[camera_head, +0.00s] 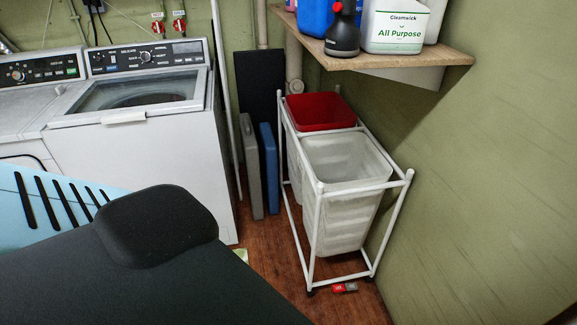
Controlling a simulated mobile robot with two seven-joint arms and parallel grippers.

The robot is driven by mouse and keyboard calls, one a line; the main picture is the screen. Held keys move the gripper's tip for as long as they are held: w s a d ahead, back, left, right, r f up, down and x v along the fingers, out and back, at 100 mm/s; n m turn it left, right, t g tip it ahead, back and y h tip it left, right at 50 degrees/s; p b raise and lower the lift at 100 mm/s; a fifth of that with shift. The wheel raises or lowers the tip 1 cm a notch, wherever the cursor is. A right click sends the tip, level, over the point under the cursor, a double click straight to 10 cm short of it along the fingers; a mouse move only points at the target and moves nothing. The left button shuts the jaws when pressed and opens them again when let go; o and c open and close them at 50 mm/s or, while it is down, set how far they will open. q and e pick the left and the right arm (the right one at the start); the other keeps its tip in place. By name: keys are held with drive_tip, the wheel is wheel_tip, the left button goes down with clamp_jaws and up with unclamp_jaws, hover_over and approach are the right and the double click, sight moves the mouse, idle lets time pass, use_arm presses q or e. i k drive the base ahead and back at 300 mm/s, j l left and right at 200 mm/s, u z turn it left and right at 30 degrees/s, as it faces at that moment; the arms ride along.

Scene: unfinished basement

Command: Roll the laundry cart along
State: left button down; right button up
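The laundry cart (315,211) is a white tube frame on small dark casters, standing on the wooden floor along the green right wall. It holds a white bin (343,205) at the near end and a red bin (318,110) at the far end. Both bins look empty from above, though the red bin's floor is hard to see. Neither of my grippers shows in the head view, and nothing of mine is seen touching the cart.
A shelf (440,57) with detergent bottles overhangs the cart's far end. Washing machines (135,130) stand at the left. Grey and blue panels (269,168) lean beside the cart. A small red object (345,287) lies near its front casters. A light blue slotted basket (60,205) is at the left.

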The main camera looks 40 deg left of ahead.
sight(340, 178)
drive_tip(key=u, duration=1.1)
